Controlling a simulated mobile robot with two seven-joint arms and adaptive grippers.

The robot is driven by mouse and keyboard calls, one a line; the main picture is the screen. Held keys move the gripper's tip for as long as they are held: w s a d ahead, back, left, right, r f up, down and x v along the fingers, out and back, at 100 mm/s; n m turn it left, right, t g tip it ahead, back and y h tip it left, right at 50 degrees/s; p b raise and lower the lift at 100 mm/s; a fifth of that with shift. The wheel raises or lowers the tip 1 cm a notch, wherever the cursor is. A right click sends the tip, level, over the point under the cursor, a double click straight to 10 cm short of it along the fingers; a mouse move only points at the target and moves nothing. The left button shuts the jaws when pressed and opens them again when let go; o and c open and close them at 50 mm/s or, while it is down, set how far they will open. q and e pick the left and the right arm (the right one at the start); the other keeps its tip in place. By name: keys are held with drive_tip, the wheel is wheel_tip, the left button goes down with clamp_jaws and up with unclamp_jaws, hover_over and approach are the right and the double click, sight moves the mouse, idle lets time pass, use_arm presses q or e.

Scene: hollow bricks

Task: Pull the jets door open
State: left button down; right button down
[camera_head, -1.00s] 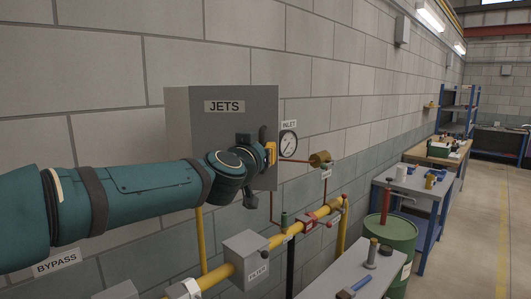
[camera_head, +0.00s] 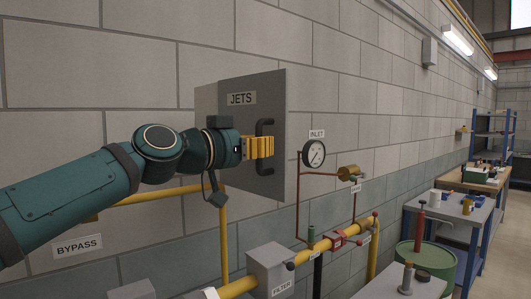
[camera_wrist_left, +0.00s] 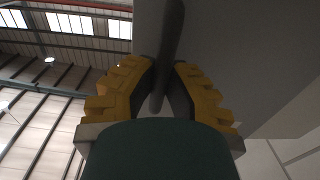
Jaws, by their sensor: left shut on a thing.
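The grey jets door (camera_head: 238,122) carries a "JETS" label and stands partly open on the wall cabinet, its right edge swung out from the wall. The dark bar handle (camera_head: 265,128) is upright near the door's right edge. My left gripper (camera_head: 264,147) has yellow fingers and is shut on this handle. In the left wrist view, the handle (camera_wrist_left: 172,45) runs between the two yellow fingers (camera_wrist_left: 166,92), with the grey door face (camera_wrist_left: 240,60) on the right. The inside of the cabinet is hidden behind the door. My right gripper is not in view.
A gauge (camera_head: 314,153) under an "INLET" label hangs right of the door. A yellow pipe (camera_head: 312,250) and grey filter box (camera_head: 270,267) run below. A green drum (camera_head: 426,258) and workbenches (camera_head: 450,208) stand to the right. The air in front of the door looks clear.

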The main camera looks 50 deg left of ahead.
use_arm(q)
drive_tip(key=shift+s, duration=0.1)
idle(0.3)
drive_tip(key=c, duration=1)
unclamp_jaws()
drive_tip(key=shift+a, duration=0.1)
drive_tip(key=shift+s, duration=0.1)
drive_tip(key=s, duration=1.2)
drive_tip(key=shift+a, duration=0.3)
drive_tip(key=shift+w, duration=0.1)
